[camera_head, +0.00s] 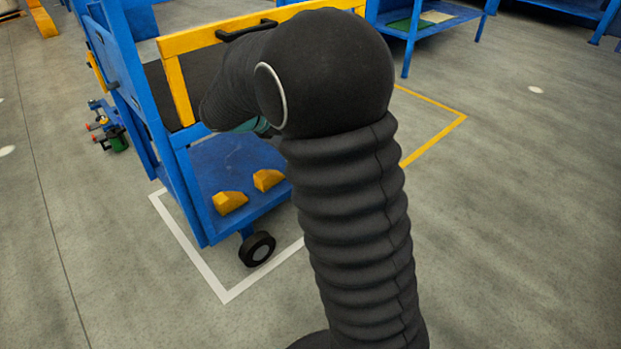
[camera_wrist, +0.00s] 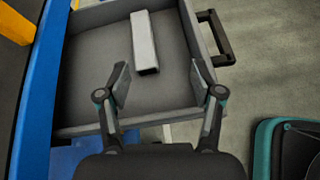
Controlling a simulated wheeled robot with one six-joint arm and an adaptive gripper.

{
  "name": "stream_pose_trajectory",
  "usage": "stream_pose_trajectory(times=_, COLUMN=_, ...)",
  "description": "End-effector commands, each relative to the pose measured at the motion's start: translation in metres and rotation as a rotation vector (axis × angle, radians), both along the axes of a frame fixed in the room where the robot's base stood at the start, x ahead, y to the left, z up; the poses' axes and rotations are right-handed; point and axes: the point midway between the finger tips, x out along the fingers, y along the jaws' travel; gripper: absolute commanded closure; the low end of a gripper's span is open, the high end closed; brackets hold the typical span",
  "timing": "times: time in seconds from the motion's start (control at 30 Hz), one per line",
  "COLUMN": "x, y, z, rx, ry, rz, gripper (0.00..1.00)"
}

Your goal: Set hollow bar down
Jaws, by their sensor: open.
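In the wrist view, the hollow bar (camera_wrist: 144,42) is a pale grey square tube. It lies lengthwise on the floor of a grey drawer or tray, with one end facing my gripper. My gripper (camera_wrist: 160,78) is open, its two fingers apart on either side of the bar's near end, with nothing visibly held. I cannot tell the exact height of the fingers above the tray. In the head view my black-sleeved arm covers the gripper and the bar.
The grey tray (camera_wrist: 88,78) has raised walls and a black handle (camera_wrist: 217,38) on its right. A blue cart (camera_head: 215,165) with yellow blocks (camera_head: 229,203) on its lower shelf stands inside white floor lines. Open floor lies to the right.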

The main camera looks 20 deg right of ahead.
Motion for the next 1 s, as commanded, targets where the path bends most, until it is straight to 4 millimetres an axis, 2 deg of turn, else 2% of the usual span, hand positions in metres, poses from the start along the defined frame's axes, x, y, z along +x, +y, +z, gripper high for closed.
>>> stream_pose_trajectory(times=0.03, x=-0.018, y=-0.004, z=0.009, rx=0.061, ry=-0.051, rz=-0.047, gripper=0.34)
stream_pose_trajectory(times=0.23, x=-0.093, y=-0.004, z=0.021, rx=0.343, ry=-0.266, rz=-0.269, gripper=0.34)
stream_pose_trajectory(times=0.5, x=-0.184, y=0.018, z=0.027, rx=0.714, ry=-0.552, rz=-0.592, gripper=0.34)
stream_pose_trajectory(times=0.8, x=-0.265, y=0.06, z=0.024, rx=1.123, ry=-0.833, rz=-0.978, gripper=0.34)
stream_pose_trajectory(times=1.0, x=-0.296, y=0.085, z=0.022, rx=1.33, ry=-0.949, rz=-1.189, gripper=0.34)
